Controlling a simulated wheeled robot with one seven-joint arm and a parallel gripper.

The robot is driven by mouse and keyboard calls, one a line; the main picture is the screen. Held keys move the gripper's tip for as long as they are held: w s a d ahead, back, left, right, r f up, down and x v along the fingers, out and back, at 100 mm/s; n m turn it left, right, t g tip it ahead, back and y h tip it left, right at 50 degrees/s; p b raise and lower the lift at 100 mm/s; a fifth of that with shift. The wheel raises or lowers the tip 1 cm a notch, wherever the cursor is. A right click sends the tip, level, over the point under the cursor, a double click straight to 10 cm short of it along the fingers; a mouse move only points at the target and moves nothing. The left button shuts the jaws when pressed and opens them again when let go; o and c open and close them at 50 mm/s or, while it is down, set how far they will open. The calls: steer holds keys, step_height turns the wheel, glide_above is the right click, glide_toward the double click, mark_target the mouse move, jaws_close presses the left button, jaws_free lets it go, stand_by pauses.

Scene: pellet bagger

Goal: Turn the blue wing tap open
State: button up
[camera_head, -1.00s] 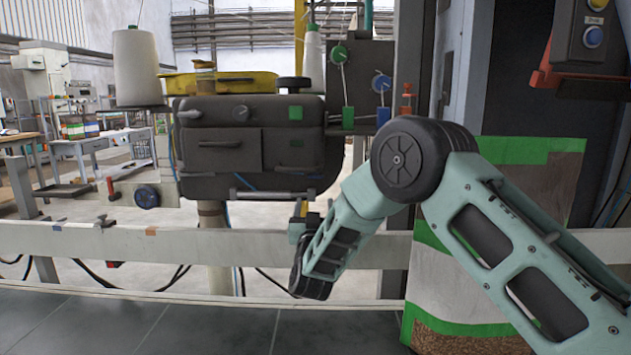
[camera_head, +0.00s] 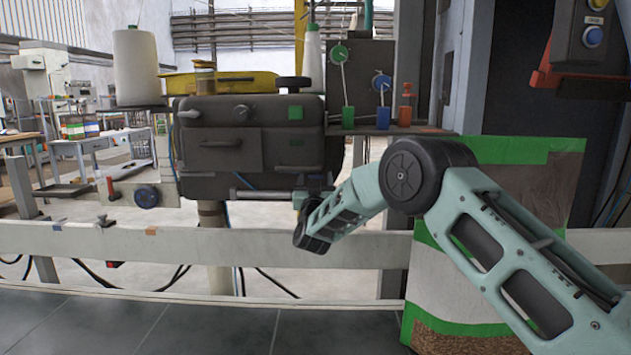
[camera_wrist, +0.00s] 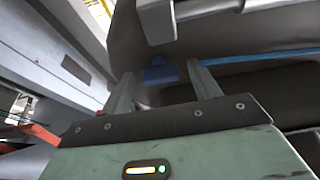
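In the wrist view, a small blue part that looks like the wing tap (camera_wrist: 160,73) sits in shadow on the dark machine, beyond my fingertips. My gripper (camera_wrist: 163,82) is open, its two fingers apart on either side of the blue part in the picture. Nothing is visibly held, and I cannot tell whether a finger touches it. In the head view, my forearm and wrist reach to the lower right of the dark machine body (camera_head: 245,150). My fingers and the tap cannot be made out there.
A blue hose (camera_wrist: 265,55) runs right from near the tap. A pale grey block (camera_wrist: 158,20) juts out above it. A light beam (camera_wrist: 75,50) stands left. In the head view, a white rail (camera_head: 150,243) crosses below, and a bag stack (camera_head: 460,275) stands right.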

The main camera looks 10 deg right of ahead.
steer(key=c, duration=0.9)
steer(key=shift+n+y, duration=0.4)
steer(key=shift+n, duration=0.2)
steer(key=n+y, duration=0.2)
steer(key=n, duration=0.4)
steer(key=n+g+y+p, duration=0.1)
steer(key=n+y, duration=0.2)
steer(key=n, duration=0.3)
steer(key=n+g+y, duration=0.1)
steer(key=n+y, duration=0.1)
steer(key=n, duration=0.3)
steer(key=shift+d+r+n+p, duration=0.2)
steer(key=shift+n+p, duration=0.15)
steer(key=shift+n, duration=0.05)
steer(key=shift+n+g+y+p, duration=0.3)
steer(key=shift+n+g, duration=0.6)
steer(key=shift+n, duration=0.8)
